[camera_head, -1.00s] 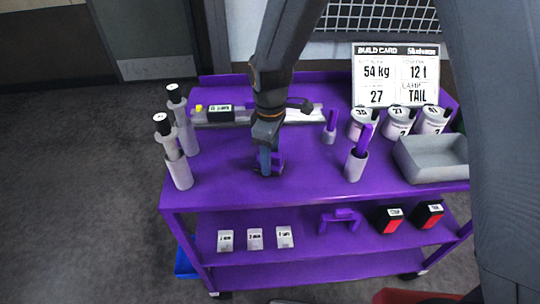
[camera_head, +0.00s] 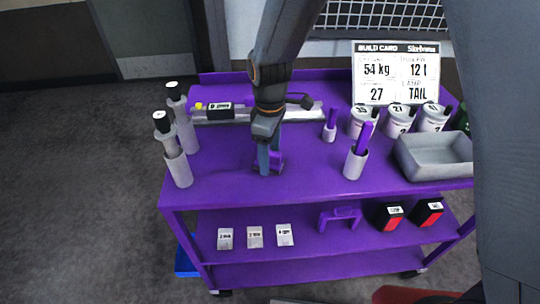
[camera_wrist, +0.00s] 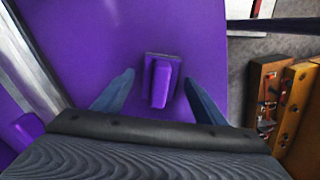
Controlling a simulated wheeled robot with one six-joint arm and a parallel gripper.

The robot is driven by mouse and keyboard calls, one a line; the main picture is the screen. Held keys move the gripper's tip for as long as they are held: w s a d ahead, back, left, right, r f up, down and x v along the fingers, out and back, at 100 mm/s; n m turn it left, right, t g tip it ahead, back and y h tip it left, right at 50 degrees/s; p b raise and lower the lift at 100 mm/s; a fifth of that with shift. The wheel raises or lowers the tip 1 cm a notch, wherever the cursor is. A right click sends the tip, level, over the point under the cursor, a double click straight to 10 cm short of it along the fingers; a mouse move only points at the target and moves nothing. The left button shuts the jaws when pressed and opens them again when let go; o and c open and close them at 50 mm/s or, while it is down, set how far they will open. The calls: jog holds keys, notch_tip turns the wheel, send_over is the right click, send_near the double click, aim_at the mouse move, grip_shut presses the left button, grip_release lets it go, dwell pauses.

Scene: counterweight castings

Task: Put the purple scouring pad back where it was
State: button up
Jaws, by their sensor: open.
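The purple scouring pad (camera_wrist: 160,82), a small block with a raised purple grip on a darker base, lies on the purple cart's top shelf (camera_head: 225,165). In the wrist view it sits between and just beyond the two blue fingers of my gripper (camera_wrist: 158,95), with clear gaps on both sides. In the head view my gripper (camera_head: 269,168) points down at the top shelf, and the pad (camera_head: 276,158) shows only partly behind the fingers. My gripper is open and empty.
Two grey cylinders with black tops (camera_head: 179,168) stand at the left. A grey holder with a purple handle (camera_head: 355,163) and a grey tray (camera_head: 437,158) stand to the right. Labelled tins (camera_head: 398,122) and a build card (camera_head: 396,75) are behind. The lower shelf holds white labelled boxes (camera_head: 255,237).

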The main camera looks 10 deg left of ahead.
notch_tip(320, 180, up, 10)
jog(key=b, duration=0.2)
jog(key=shift+b, duration=0.3)
jog(key=shift+r, duration=0.7)
